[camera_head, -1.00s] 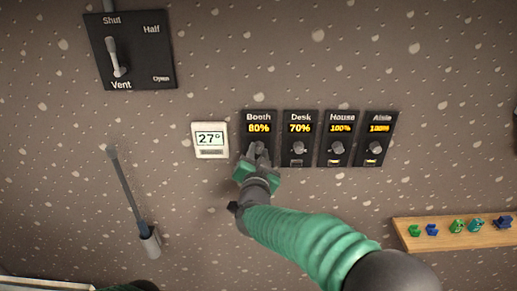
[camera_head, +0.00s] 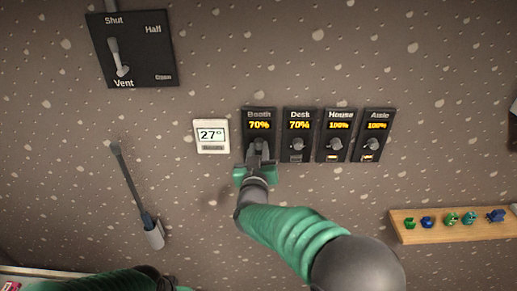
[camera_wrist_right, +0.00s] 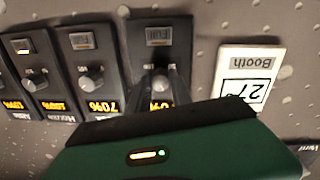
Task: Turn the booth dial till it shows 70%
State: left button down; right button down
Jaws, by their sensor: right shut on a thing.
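The booth dial panel (camera_head: 259,116) is a dark plate on the wall, and its display reads 70% in the head view. My right gripper (camera_head: 258,150) is shut on the booth dial's knob, which the fingers mostly hide. In the right wrist view the fingers (camera_wrist_right: 159,82) close around the knob, and the booth panel (camera_wrist_right: 158,38) appears upside down with its display partly covered. A green arm part of mine shows at the bottom left of the head view; the left gripper's jaws do not show.
The desk (camera_head: 299,135), house (camera_head: 336,135) and aisle (camera_head: 374,135) dials stand close to the right, reading 70%, 100% and 100%. A 27° thermostat (camera_head: 211,136) is close on the left. A vent lever panel (camera_head: 132,50) and a shelf (camera_head: 455,226) lie farther off.

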jog(key=shift+s+a+f, duration=0.1)
jog(key=shift+f, duration=0.35)
jog(key=c, duration=1.4)
grip_release()
jog(key=shift+c, duration=0.2)
jog(key=shift+o, duration=1.2)
jog(key=shift+r, duration=0.1)
jog(key=shift+o, duration=0.2)
jog(key=shift+r, duration=0.1)
